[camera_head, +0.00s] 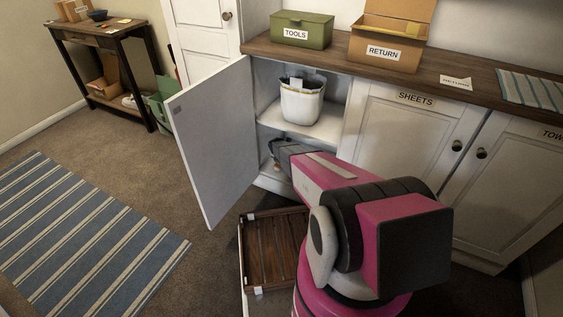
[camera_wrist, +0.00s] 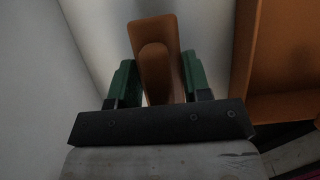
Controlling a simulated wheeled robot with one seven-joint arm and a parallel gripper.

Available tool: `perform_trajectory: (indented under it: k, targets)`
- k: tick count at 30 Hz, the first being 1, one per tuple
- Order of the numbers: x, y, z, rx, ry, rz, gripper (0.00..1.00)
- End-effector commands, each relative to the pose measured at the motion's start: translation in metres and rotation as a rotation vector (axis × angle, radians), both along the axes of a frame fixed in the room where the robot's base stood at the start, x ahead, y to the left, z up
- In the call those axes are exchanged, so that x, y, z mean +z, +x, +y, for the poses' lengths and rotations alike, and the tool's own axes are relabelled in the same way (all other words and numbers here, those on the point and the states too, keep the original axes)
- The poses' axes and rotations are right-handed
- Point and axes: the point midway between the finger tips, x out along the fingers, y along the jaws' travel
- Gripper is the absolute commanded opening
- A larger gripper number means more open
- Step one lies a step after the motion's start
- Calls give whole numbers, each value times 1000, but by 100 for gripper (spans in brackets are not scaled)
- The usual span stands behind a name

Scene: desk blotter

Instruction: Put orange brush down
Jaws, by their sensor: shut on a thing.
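The orange brush (camera_wrist: 158,30) is between the green fingers of my gripper (camera_wrist: 158,62) in the wrist view. The gripper is shut on it, and its orange-brown body points away from the wrist. In the head view my arm reaches into the lower part of the open cabinet, and the arm and cabinet mostly hide the gripper there.
The cabinet door (camera_head: 215,145) stands open on the left. A white bin (camera_head: 302,104) stands on the shelf above my arm. A pale wall (camera_wrist: 35,90) is left of the gripper and an orange-brown surface (camera_wrist: 284,50) is right. A wooden drawer or tray (camera_head: 272,250) lies low in front.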

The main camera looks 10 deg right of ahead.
Motion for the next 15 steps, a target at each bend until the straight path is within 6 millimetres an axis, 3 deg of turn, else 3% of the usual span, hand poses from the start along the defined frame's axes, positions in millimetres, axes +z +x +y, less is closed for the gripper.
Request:
perform_trajectory:
  k: [3,14,15]
  targets:
    - [-10,0,0,0,0,0,25]
    - [-13,0,0,0,0,0,25]
    - [-12,0,0,0,0,0,57]
